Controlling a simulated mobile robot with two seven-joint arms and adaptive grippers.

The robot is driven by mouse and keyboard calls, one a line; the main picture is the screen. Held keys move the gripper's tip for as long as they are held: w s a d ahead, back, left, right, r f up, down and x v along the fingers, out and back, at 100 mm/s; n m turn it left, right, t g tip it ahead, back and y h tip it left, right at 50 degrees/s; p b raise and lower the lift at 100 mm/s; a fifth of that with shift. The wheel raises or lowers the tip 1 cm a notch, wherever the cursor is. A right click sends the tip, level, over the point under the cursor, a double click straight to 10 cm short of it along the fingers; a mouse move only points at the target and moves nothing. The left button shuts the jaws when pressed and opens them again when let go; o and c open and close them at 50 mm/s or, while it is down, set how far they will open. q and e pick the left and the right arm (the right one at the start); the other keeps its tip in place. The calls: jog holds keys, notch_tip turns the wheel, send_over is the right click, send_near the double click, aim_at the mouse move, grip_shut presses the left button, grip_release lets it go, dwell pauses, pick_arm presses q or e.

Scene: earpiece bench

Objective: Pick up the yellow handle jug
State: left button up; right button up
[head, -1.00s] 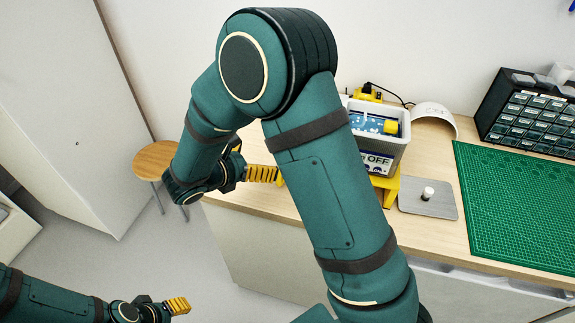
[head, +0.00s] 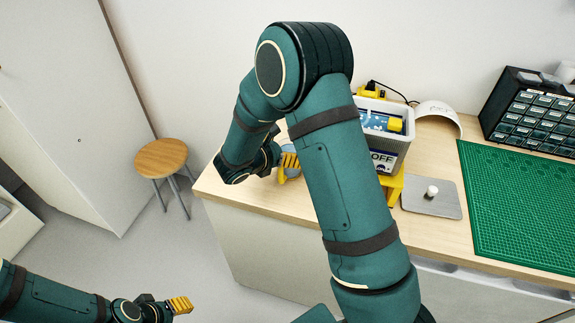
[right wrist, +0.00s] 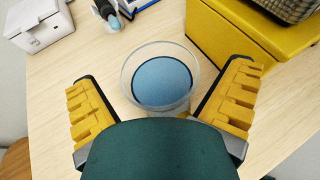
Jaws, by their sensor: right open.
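A clear round vessel with blue inside (right wrist: 162,82), seen from above in the right wrist view, stands on the wooden bench. In the head view the vessel is mostly hidden behind my right arm and fingers. My left gripper (head: 180,305) is low at the left, away from the bench, and its finger gap does not show.
A yellow stand (right wrist: 235,35) is close to the vessel, carrying a grey-white tank (head: 398,143). A white device (right wrist: 40,24) stands at the bench's far side. A stool (head: 160,157) stands left.

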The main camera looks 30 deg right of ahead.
jog(key=c, duration=1.3)
jog(key=shift+c, duration=0.2)
jog(key=shift+r, duration=0.25)
notch_tip(320, 180, up, 10)
jog(key=p, duration=0.1)
jog(key=shift+f, duration=0.25)
